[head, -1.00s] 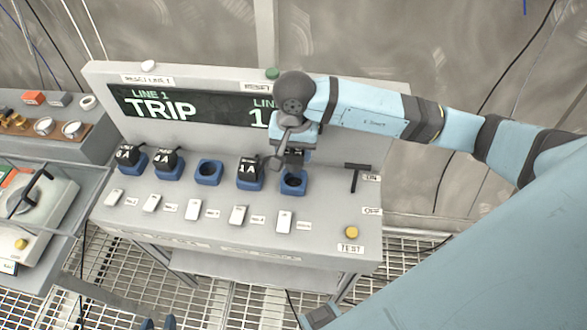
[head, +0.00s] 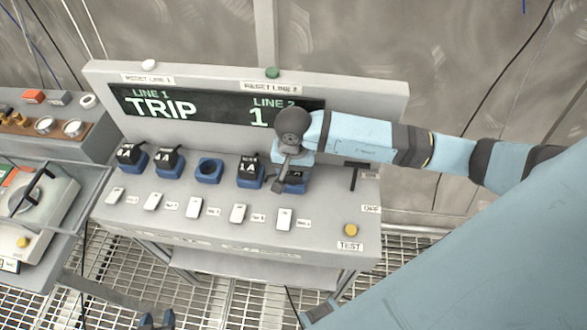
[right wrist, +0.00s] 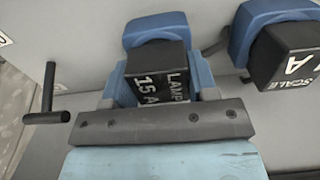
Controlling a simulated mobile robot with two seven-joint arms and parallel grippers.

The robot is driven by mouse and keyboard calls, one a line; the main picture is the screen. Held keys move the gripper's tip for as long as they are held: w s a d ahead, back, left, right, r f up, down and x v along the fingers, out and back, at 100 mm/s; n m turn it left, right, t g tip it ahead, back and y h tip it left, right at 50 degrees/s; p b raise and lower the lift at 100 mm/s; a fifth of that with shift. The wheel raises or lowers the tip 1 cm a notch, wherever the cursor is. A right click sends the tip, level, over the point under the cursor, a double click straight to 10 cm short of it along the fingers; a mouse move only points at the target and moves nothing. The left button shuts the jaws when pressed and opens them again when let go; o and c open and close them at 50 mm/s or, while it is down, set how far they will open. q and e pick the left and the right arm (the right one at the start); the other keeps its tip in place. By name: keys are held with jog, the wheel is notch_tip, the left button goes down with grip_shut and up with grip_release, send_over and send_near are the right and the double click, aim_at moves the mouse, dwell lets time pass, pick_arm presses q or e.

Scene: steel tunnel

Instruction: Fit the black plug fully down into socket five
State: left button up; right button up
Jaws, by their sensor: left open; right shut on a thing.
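The black plug (right wrist: 158,82), marked LAMP 15 A, sits between the fingers of my right gripper (right wrist: 158,92) in the right wrist view. In the head view my right gripper (head: 291,172) points down over the blue socket five (head: 297,187), the rightmost of the row, and hides the plug and most of the socket. In the right wrist view the blue socket (right wrist: 148,27) shows just beyond the plug. The plug is at the socket, but I cannot tell how deep it sits. My left gripper (head: 157,320) is open and empty at the bottom edge, low in front of the panel.
Socket four holds a black plug (head: 249,165) close beside my right gripper. Socket three (head: 209,171) is empty; two more plugs stand at the left. A black lever (head: 354,177) and a yellow TEST button (head: 351,230) are on the right. The display (head: 215,107) reads LINE 1 TRIP.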

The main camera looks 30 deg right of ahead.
jog(key=o, duration=1)
jog(key=shift+f, duration=0.1)
jog(key=shift+r, duration=0.2)
notch_tip(320, 180, up, 11)
jog(key=p, duration=0.5)
jog(key=shift+f, duration=0.15)
jog(key=shift+r, duration=0.65)
